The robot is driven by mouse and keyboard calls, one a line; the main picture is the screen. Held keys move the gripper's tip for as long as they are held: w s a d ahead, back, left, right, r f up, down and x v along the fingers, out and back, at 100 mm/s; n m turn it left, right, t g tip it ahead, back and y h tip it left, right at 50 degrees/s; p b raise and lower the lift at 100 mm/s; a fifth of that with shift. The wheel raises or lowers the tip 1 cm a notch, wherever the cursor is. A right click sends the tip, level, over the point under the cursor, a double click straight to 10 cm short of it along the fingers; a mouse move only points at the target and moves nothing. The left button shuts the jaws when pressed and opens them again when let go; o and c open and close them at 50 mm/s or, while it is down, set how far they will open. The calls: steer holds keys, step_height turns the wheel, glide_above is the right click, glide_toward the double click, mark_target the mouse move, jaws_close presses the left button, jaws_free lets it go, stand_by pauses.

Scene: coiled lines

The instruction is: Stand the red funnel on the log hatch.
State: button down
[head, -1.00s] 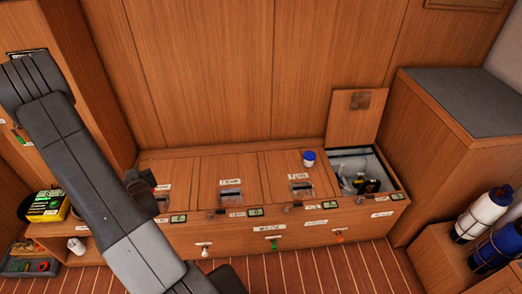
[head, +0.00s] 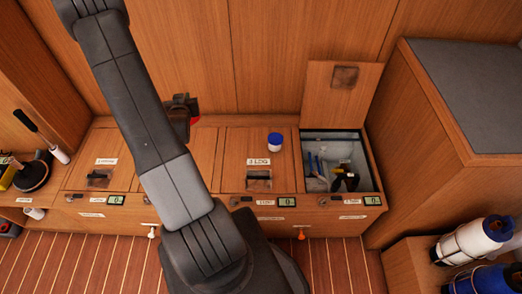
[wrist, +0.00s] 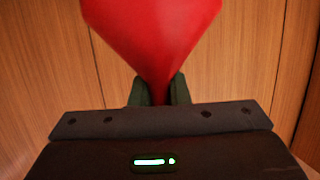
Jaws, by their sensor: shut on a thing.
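The red funnel (wrist: 152,35) fills the top of the wrist view, its wide part up and its narrow stem down between my fingers. My gripper (wrist: 158,92) is shut on the stem. In the head view my gripper (head: 184,108) is in front of the back panelling, above the bench, and only a small red bit of the funnel (head: 195,119) shows beside it. The log hatch (head: 238,165), whose label seems to read 3 LOG, is a closed wooden lid to the right of my gripper. My arm hides part of the bench left of it.
A blue-lidded white jar (head: 275,141) stands on the right back part of the log hatch. Right of it, a compartment (head: 336,150) is open with dark items inside and its lid (head: 340,95) raised. A plunger (head: 34,175) stands at far left.

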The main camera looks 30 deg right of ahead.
steer(key=w+d+f+m+g+h+b, duration=0.1)
steer(key=d+f+m+g+h+b, duration=0.3)
steer(key=d+f+b, duration=0.6)
steer(key=m+g+h+b, duration=0.5)
steer(key=m+h+b, duration=0.15)
steer(key=b, duration=0.35)
glide_above(246, 145)
step_height(246, 145, down, 12)
steer(key=r, duration=0.1)
steer(key=shift+m+y, duration=0.25)
steer(key=shift+y, duration=0.1)
step_height(246, 145, down, 10)
steer(key=b, duration=0.3)
steer(key=shift+d, duration=0.1)
steer(key=shift+f, duration=0.1)
steer(key=shift+f, duration=0.15)
steer(key=c, duration=1.4)
jaws_free()
steer(key=shift+r, duration=0.3)
steer(key=p+v, duration=0.2)
steer(key=v, duration=1)
steer(key=shift+w+p, duration=0.1)
steer(key=shift+p, duration=0.3)
